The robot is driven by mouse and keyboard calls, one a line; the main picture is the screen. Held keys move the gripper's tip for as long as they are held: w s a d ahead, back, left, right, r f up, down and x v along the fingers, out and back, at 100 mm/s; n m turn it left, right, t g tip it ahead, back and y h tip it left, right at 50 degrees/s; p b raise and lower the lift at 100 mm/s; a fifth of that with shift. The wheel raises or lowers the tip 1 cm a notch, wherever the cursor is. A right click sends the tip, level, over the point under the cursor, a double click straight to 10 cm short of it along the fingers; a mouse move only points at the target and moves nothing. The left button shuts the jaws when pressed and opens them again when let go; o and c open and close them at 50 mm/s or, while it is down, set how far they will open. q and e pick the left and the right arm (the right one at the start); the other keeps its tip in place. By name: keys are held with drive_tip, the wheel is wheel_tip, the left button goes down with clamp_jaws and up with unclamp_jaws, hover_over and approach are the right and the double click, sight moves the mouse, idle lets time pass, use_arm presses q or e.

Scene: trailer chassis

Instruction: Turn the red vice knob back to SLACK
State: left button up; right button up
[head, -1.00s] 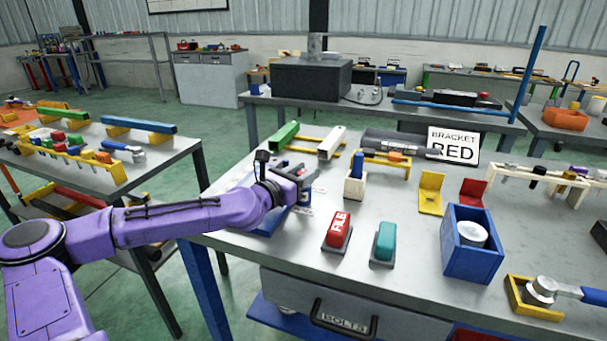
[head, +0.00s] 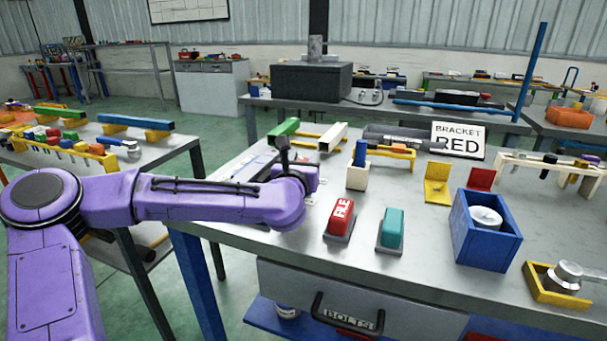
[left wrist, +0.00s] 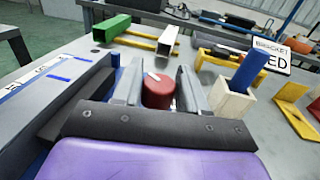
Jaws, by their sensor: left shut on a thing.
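The red vice knob (left wrist: 158,92) is round and has a pale mark on top. In the left wrist view it sits between the two grey fingers of my left gripper (left wrist: 160,88), which is shut on it. In the head view my left gripper (head: 306,177) is at the left part of the workbench, and my purple wrist hides the knob and most of the vice. In the left wrist view a long grey block (left wrist: 45,85) with blue marks and small lettering lies left of the knob. The lettering is too small to read. My right gripper is not in view.
A white block with a blue peg (head: 358,177) stands close right of my gripper. Beyond lie a green bar (head: 283,128) and a pale bar (head: 332,137). A red FILE block (head: 341,216) and a teal block (head: 391,228) are nearer the front edge.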

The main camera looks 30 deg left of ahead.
use_arm(q)
drive_tip(key=n+y, duration=0.1)
drive_tip(key=g+y+b, duration=0.1)
drive_tip(key=n+y+b, duration=0.1)
drive_tip(key=shift+d+f+n+g+y, duration=0.1)
drive_tip(key=shift+f+n+g+y, duration=0.2)
drive_tip(key=shift+g, duration=0.1)
drive_tip(key=shift+r+n+g+y+b, duration=0.25)
drive_tip(key=shift+n+g+y+b, duration=0.65)
drive_tip(key=shift+n+g+y, duration=0.3)
drive_tip(key=shift+y, duration=0.3)
drive_tip(key=shift+r, duration=0.1)
drive_tip(key=o, duration=0.9)
wheel_tip(320, 180, up, 4)
drive_tip(key=shift+f, duration=0.2)
drive_tip(key=s+d+r, duration=0.2)
drive_tip(key=s+r, duration=0.1)
drive_tip(key=s, duration=0.1)
drive_tip(key=s+d+r, duration=0.2)
drive_tip(key=s+r, duration=0.1)
drive_tip(key=s, duration=0.1)
drive_tip(key=s+d+r, duration=0.3)
drive_tip(key=s, duration=0.1)
drive_tip(key=shift+d+r, duration=0.1)
drive_tip(key=shift+r, duration=0.05)
